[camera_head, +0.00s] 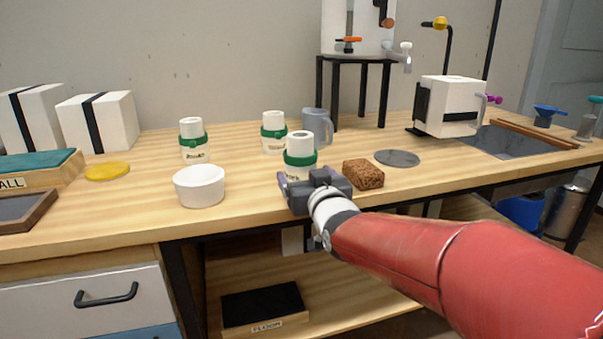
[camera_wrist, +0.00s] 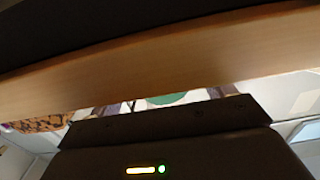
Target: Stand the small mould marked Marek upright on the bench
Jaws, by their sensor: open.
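Three small white moulds with green bands stand upright on the bench (camera_head: 140,220): one at left (camera_head: 194,153), one at the back (camera_head: 273,145), one in front (camera_head: 300,160). Their labels are too small to read surely, so I cannot tell which is marked Marek. My gripper (camera_head: 306,182) is open at the bench's front edge, just before the front mould, hiding its lower part. In the wrist view, a green patch (camera_wrist: 168,99), likely that mould's band, shows between the fingers (camera_wrist: 165,103). I cannot tell whether they touch the mould.
A brown sponge (camera_head: 363,174) lies close right of my gripper, with a grey disc (camera_head: 397,158) beyond. A white bowl (camera_head: 199,186) stands to the left. A grey-blue mug (camera_head: 318,127) stands behind the front mould. Bare bench lies between the left mould and the yellow disc (camera_head: 107,171).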

